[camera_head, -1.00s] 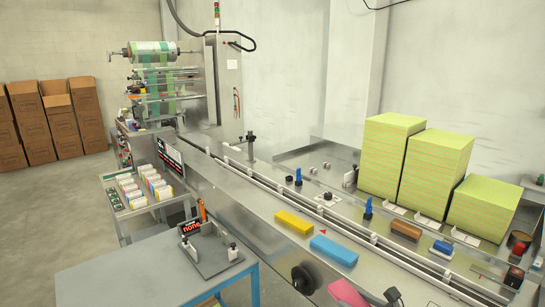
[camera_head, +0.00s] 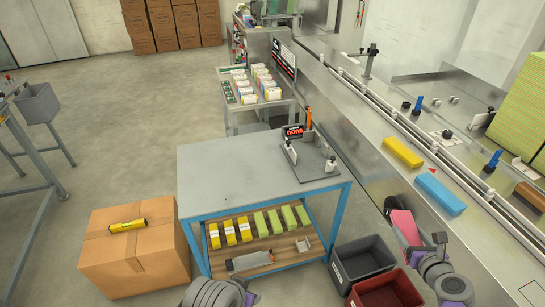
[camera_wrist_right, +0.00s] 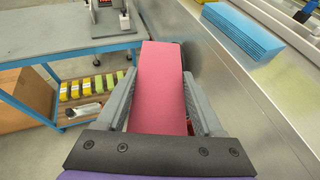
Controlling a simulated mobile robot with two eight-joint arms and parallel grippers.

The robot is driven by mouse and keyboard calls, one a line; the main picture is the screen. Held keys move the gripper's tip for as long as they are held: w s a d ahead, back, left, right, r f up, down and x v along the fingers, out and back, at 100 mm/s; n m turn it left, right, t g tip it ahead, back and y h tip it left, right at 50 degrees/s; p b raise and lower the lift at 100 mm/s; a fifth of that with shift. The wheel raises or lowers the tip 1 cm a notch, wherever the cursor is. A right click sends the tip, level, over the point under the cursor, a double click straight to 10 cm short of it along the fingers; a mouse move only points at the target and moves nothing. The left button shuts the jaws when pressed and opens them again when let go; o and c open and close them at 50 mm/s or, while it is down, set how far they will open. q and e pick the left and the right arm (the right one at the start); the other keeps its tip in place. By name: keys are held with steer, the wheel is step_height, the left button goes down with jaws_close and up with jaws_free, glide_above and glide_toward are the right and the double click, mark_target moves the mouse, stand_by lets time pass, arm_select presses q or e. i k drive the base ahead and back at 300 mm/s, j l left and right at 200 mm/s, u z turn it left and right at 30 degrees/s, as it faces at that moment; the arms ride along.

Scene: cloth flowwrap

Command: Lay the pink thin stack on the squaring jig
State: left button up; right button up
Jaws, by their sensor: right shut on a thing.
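The pink thin stack (camera_head: 405,226) is a flat pink slab held by my right gripper (camera_head: 398,222). In the right wrist view the stack (camera_wrist_right: 161,65) lies lengthwise between the two grey fingers of the gripper (camera_wrist_right: 160,88), which touch its sides. The squaring jig (camera_head: 312,163) is a grey metal plate with upright walls and white-and-black knobs on the right end of the table. It also shows in the right wrist view (camera_wrist_right: 105,28). The stack is apart from the jig, nearer me and to its right. Only part of my left arm shows; its gripper is out of sight.
The grey table (camera_head: 225,165) has blue legs and a lower shelf with yellow and green packs. A blue stack (camera_head: 440,193) and yellow stack (camera_head: 403,152) lie on the metal machine. Bins (camera_head: 362,262) and a cardboard box (camera_head: 135,255) stand on the floor.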

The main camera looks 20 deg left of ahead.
mark_target(308, 158)
steer(key=i+j+u, duration=0.9)
steer(key=i, duration=0.35)
